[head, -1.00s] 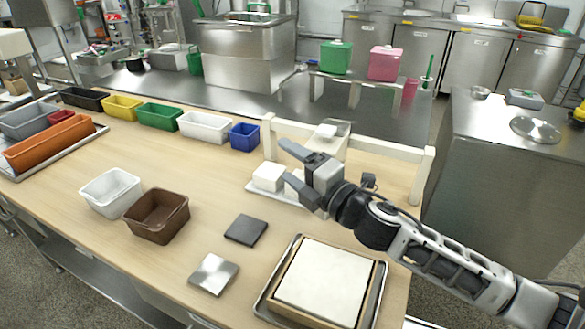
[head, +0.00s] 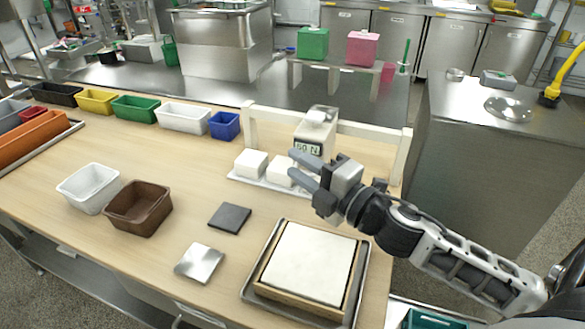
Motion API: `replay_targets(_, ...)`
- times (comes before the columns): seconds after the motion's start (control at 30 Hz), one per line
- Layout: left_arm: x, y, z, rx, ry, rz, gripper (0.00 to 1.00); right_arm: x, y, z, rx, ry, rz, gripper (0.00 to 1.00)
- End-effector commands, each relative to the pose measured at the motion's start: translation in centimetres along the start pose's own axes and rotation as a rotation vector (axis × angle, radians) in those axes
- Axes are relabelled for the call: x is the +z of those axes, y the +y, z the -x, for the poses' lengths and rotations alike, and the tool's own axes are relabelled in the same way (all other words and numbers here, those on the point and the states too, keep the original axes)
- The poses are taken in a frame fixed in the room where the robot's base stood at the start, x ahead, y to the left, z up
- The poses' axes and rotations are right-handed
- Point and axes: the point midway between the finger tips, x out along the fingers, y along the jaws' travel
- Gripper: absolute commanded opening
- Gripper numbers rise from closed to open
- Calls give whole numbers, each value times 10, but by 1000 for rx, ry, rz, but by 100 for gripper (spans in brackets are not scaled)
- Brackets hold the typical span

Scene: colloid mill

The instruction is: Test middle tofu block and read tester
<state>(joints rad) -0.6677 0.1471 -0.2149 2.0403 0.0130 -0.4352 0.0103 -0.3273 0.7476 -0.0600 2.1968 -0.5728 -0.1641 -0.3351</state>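The tester (head: 316,130) is a white device with a small display (head: 307,149) at the back of the bench. The display appears to read 50 N or 60 N; the first digit is unclear. White tofu blocks stand on a white tray (head: 240,179) below it. The left block (head: 250,162) and the middle block (head: 279,169) show; anything further right is hidden by my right gripper. My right gripper (head: 291,165) is in front of the tester, its two fingers apart and pointing left, over the right side of the tray. My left gripper is out of view.
In front lie a framed white slab (head: 308,265), a dark square plate (head: 229,217) and a metal plate (head: 199,263). White (head: 88,190) and brown (head: 138,208) bins stand left. Coloured bins line the back left.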

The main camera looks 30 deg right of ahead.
Motion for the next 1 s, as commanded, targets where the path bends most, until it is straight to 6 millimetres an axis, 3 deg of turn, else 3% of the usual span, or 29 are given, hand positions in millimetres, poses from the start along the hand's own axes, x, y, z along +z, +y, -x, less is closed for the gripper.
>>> replay_targets(0.03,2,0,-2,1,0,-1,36,18,-22,18,-29,-11,-44,31)
replay_targets(0.2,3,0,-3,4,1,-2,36,61,-60,73,-109,-10,-159,31)
replay_targets(0.3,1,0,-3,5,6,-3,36,74,-71,95,-147,-7,-197,31)
replay_targets(0.4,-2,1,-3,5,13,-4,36,79,-74,101,-161,-5,-213,31)
replay_targets(0.57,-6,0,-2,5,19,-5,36,79,-75,82,-158,-1,-212,31)
replay_targets(1.0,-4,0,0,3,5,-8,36,78,-87,-1,-155,-4,-210,31)
